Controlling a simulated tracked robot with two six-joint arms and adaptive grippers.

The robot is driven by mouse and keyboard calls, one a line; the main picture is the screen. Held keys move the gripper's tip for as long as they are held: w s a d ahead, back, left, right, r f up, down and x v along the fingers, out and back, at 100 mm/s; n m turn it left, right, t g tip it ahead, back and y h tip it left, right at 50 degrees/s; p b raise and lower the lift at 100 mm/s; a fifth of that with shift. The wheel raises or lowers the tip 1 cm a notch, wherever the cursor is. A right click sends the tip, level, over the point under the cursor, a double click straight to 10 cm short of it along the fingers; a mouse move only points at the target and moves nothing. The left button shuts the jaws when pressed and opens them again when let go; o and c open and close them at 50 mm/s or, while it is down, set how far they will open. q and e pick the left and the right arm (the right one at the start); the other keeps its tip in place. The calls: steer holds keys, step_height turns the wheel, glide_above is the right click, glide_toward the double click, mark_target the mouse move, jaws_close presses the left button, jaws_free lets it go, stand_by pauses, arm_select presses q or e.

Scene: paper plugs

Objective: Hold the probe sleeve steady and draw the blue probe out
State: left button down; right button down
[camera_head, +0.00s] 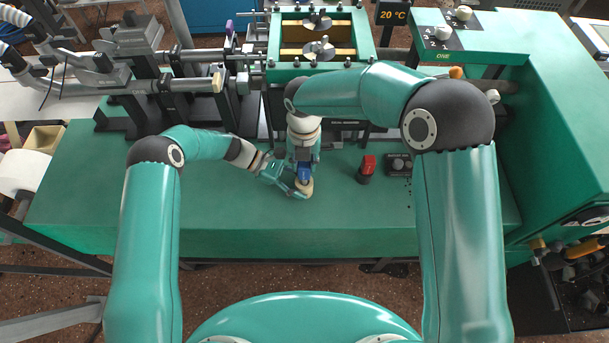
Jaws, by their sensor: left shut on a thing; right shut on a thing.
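The blue probe (304,173) shows just above the tan probe sleeve (305,187), on the green bench near its front middle. My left gripper (296,188) comes in low from the left and is shut on the sleeve. My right gripper (304,161) comes down from above and is shut on the blue probe. Its body hides the probe's upper part. The probe looks in line with the sleeve, but I cannot tell how much of it is inside.
A red-topped switch (368,165) and a dark knob box (398,165) stand to the right on the green bench (230,225). Machine parts with rods and a green frame (372,45) stand behind. The bench's front left is clear.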

steer(key=shift+r, duration=1.35)
steer(key=shift+r, duration=0.1)
steer(key=shift+r, duration=1.4)
arm_select(q)
steer(key=shift+c, duration=2.1)
jaws_free()
